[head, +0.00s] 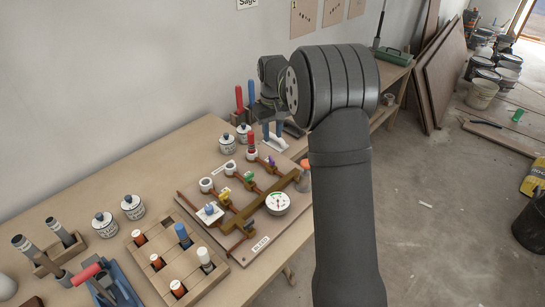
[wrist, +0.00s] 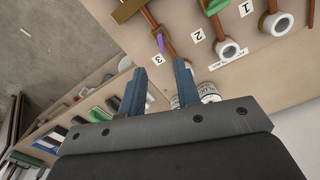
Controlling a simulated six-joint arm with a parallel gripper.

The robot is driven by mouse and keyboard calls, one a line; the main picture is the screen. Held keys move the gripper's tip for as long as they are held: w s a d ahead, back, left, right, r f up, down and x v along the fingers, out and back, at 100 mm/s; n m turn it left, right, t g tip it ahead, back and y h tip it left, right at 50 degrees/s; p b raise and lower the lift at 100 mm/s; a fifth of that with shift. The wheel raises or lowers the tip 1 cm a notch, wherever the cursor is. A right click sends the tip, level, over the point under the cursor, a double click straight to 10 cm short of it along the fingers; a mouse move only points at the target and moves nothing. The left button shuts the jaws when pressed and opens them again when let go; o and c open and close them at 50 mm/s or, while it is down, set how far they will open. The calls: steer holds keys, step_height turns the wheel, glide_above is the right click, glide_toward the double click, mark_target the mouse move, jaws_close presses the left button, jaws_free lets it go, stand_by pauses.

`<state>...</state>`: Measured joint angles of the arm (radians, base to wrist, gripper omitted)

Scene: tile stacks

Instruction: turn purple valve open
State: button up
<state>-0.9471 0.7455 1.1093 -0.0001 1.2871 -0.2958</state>
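The purple valve (head: 271,161) is on a copper branch pipe of the pipe board, on the branch farthest from the head camera. In the wrist view its small purple handle (wrist: 160,43) lies beyond the fingertips, near the label 3, roughly in line with the gap between them. My gripper (wrist: 160,66) has two blue fingers, spread apart with nothing between them. In the head view my gripper (head: 273,131) is behind the board's far end, apart from the purple valve. I cannot tell the exact height of the fingers above the board.
The pipe board (head: 263,241) also carries green and yellow valves, a gauge (head: 277,203) and white-rimmed pipe ends. A red-handled tool (head: 239,99) and a can (head: 227,145) stand nearby. A wooden rack (head: 215,279) with cylinders is in front.

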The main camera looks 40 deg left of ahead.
mark_target(271, 160)
step_height(271, 160, down, 11)
steer(key=shift+r, duration=0.2)
